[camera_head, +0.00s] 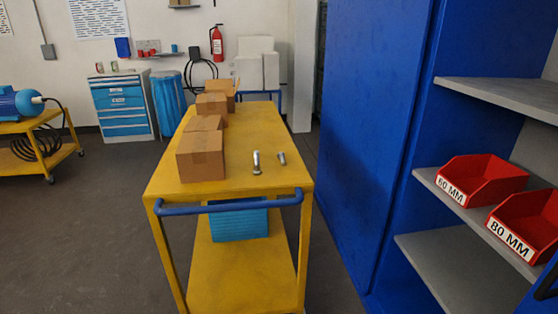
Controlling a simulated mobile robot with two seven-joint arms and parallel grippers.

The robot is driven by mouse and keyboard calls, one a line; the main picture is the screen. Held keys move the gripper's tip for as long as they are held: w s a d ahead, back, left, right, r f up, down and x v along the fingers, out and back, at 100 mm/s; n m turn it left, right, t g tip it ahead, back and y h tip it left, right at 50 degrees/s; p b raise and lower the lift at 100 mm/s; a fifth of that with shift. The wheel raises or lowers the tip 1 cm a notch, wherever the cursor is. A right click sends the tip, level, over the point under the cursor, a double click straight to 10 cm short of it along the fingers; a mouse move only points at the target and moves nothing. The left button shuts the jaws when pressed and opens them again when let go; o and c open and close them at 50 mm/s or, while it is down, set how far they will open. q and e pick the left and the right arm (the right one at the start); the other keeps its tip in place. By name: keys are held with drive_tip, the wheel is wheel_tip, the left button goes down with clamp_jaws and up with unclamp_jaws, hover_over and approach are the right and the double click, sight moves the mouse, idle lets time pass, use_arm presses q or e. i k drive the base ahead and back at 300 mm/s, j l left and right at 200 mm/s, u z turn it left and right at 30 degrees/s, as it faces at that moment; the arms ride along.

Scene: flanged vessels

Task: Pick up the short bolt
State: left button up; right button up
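Two metal bolts lie on the top of the yellow cart (240,185), right of the cardboard boxes. The short bolt (281,158) is the smaller one, on the right, near the cart's right edge. The longer bolt (257,163) is just left of it, apart from it. Neither bolt is touched by a gripper. My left gripper is not in view.
Cardboard boxes (201,155) line the cart's left side. A blue handle (228,208) spans its near end. A blue cabinet (372,110) stands to the right, with red bins marked 60 MM (482,179) and 80 MM (528,222) on a shelf. Floor left of the cart is clear.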

sight(281, 155)
drive_tip(key=i+j+z, duration=0.2)
drive_tip(key=i, duration=0.35)
drive_tip(key=i+j+z, duration=0.25)
drive_tip(key=i+j, duration=0.2)
drive_tip(key=i, duration=0.1)
